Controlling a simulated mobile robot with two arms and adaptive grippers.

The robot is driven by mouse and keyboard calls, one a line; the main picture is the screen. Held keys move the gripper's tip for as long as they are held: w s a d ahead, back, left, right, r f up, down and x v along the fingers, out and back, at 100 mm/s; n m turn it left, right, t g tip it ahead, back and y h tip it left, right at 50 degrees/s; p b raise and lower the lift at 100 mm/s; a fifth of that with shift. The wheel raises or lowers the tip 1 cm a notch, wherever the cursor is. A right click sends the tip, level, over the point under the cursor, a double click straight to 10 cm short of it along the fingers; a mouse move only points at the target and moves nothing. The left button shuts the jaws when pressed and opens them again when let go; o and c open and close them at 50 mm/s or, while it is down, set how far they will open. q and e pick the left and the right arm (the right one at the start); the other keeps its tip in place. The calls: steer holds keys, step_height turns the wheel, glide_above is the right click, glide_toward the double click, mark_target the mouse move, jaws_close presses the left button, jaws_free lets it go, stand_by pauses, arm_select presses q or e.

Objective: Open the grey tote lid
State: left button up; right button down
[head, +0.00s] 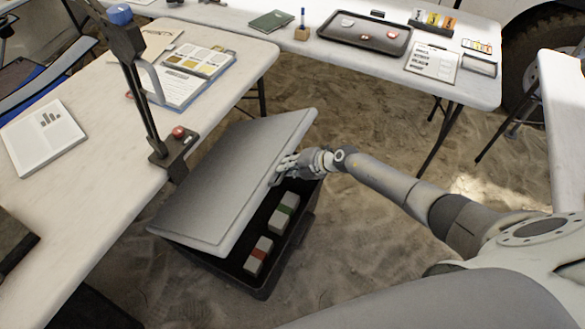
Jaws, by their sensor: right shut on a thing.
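The grey tote lid (232,180) is tilted up over the dark tote (262,291), which stands on the sandy floor. The lid's right edge is raised, and a gap shows the tote's inside. My right gripper (284,171) is shut on the lid's raised right edge. The lid hides the left part of the tote. My left gripper is not in view.
A white table (100,218) with a clamped dark stand (172,150) is close to the lid's left side. Another white table (345,62) at the back holds a black tray (364,35). Sandy floor (385,255) is open to the right of the tote.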

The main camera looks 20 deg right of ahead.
steer(key=r+p, duration=0.1)
steer(key=w+a+r, duration=0.1)
steer(key=w+r+p, duration=0.1)
steer(key=shift+a+r+p, duration=0.35)
steer(key=shift+r, duration=0.05)
steer(key=shift+w+a+r+p, duration=0.55)
steer(key=shift+w+r+p, duration=0.15)
steer(key=shift+r+p, duration=0.15)
steer(key=c, duration=1.5)
jaws_free()
steer(key=shift+r, duration=0.1)
steer(key=shift+c, duration=0.2)
steer(key=v, duration=1.2)
steer(key=shift+s, duration=0.1)
